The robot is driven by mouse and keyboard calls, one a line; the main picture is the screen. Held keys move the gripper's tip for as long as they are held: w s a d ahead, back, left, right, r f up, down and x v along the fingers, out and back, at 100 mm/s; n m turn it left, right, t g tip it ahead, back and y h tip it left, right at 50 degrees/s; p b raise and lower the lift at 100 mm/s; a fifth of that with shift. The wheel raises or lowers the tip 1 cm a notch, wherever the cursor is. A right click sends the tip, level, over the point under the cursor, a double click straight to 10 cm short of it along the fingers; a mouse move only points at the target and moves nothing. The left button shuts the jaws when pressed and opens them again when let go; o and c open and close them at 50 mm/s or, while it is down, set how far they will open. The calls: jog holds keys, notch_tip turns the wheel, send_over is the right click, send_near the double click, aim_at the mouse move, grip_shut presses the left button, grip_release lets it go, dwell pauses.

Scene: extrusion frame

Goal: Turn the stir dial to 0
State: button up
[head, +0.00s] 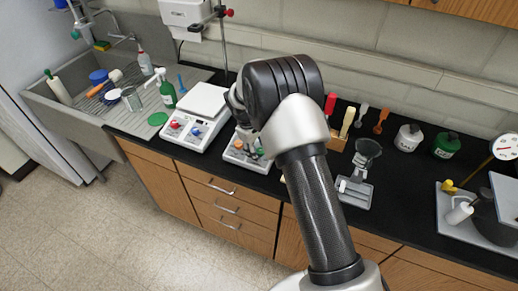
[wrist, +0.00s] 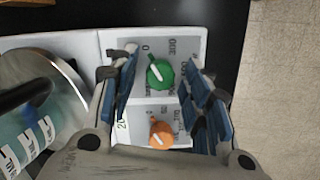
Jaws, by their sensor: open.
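A green dial (wrist: 160,74) and an orange dial (wrist: 160,134) sit on the white front panel (wrist: 185,44) of a device in the wrist view. The green dial's white mark is slanted, its upper end toward the left, on the side of a printed 0. The orange dial also has a white mark. The labels are too small to tell which dial is for stirring. My gripper (wrist: 162,88) is open, with its blue-padded fingers on either side of the green dial; I cannot tell whether they touch it. In the head view the orange dial (head: 238,145) shows beside my arm, which hides much of the device.
A glass vessel (wrist: 42,100) with bluish contents stands close to my gripper. A second white device (head: 196,115) with red and blue dials stands to the left. A bottle rack (head: 337,140), funnel stand (head: 354,190) and tray (head: 455,225) stand on the right.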

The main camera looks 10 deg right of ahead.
jog(key=v, duration=1.2)
jog(key=shift+s+r, duration=0.1)
jog(key=s+d+r+m+t+y+b, duration=0.1)
jog(key=s+r+m+b, duration=0.1)
jog(key=s+r, duration=0.5)
jog(key=s+d+r+m+t+b, duration=0.1)
jog(key=s+d+r+m+b, duration=0.15)
jog(key=s+r, duration=0.45)
jog(key=s+f+m+t+b, duration=0.1)
jog(key=s+f+b, duration=0.1)
jog(key=s, duration=0.9)
jog(key=s+f+m+t+y+b, duration=0.1)
jog(key=s+f, duration=0.4)
jog(key=s, duration=0.5)
jog(key=shift+s+a+m+y+b, duration=0.3)
jog(key=shift+s+m+b, duration=0.1)
jog(key=shift+m+b, duration=0.35)
